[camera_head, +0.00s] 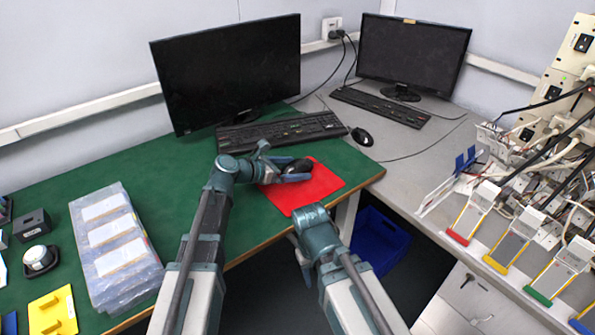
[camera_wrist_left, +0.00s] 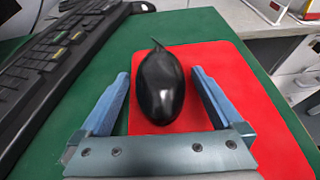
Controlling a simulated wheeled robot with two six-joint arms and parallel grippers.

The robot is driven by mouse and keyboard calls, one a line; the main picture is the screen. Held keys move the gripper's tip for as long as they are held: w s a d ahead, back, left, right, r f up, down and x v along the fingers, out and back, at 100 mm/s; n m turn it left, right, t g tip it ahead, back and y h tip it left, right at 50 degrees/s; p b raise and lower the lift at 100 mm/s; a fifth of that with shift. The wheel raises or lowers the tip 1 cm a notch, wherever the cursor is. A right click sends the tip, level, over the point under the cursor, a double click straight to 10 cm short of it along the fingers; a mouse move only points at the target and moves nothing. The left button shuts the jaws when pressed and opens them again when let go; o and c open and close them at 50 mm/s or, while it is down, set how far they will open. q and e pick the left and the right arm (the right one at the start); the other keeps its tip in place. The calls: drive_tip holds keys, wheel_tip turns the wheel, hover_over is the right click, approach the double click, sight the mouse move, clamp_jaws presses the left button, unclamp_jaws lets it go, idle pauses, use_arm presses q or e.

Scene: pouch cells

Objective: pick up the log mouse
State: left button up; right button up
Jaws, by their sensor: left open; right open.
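A black mouse (camera_wrist_left: 160,88) lies on a red mouse pad (camera_wrist_left: 228,72) in the left wrist view. In the head view the mouse (camera_head: 297,166) is partly hidden by my left gripper, on the red pad (camera_head: 318,188). My left gripper (camera_wrist_left: 160,84) is open, with one blue finger on each side of the mouse and a gap to each. It also shows in the head view (camera_head: 285,171). My right gripper (camera_head: 299,258) is low in the head view, in front of the table edge and away from the mouse; its fingers are mostly hidden behind the wrist.
A keyboard (camera_head: 282,133) and monitor (camera_head: 228,73) stand behind the pad. A second black mouse (camera_head: 362,137) lies on the grey desk. Bagged pouch cells (camera_head: 114,245) are stacked at left. A blue crate (camera_head: 378,240) sits below the table.

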use_arm(q)
drive_tip(key=c, duration=1.3)
drive_tip(key=shift+r, duration=0.2)
use_arm(e)
drive_tip(key=shift+r, duration=0.25)
